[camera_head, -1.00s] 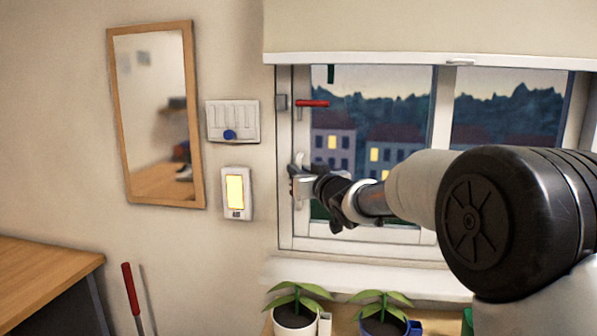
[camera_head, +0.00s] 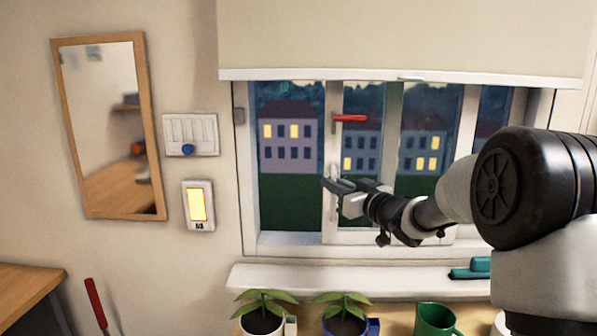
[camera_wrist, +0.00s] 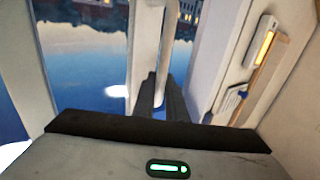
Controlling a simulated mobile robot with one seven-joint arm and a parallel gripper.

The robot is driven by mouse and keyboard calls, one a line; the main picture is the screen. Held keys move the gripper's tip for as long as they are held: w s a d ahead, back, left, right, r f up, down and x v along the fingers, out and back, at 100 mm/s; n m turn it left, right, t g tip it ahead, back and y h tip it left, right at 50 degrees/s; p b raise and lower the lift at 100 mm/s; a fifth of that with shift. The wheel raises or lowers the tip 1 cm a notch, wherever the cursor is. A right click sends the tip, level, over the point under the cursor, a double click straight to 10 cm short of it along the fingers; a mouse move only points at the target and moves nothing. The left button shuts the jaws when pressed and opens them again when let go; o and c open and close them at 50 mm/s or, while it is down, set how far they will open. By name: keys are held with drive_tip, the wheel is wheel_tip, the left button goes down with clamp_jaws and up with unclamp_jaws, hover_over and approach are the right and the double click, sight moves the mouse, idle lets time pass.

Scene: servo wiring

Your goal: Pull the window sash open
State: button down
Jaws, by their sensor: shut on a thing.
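The window sash (camera_head: 334,225) is white-framed, with a red lever handle (camera_head: 350,118) high on its left stile. An open gap lies between that stile and the left side of the window frame (camera_head: 247,190), and a house shows through it. My gripper (camera_head: 328,184) is at the sash's left stile, shut on a white upright pull bar. In the wrist view the pull bar (camera_wrist: 168,45) runs down between the dark fingers (camera_wrist: 162,98). The fingers hide its lower part.
A blind (camera_head: 400,40) covers the window's top. Potted plants (camera_head: 262,305), a green mug (camera_head: 435,320) and a teal object (camera_head: 470,270) are below and near the sill (camera_head: 350,280). A switch panel (camera_head: 191,134), a lit switch (camera_head: 198,205) and a mirror (camera_head: 105,130) are on the left wall.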

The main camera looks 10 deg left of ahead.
drive_tip(key=d+p, duration=0.2)
drive_tip(key=d, duration=0.5)
drive_tip(key=shift+w+d, duration=0.2)
drive_tip(key=shift+d, duration=0.2)
drive_tip(key=c, duration=1.8)
unclamp_jaws()
drive_tip(key=v, duration=1.7)
drive_tip(key=shift+s+b, duration=0.15)
drive_tip(key=shift+b, duration=0.2)
drive_tip(key=shift+d, duration=0.1)
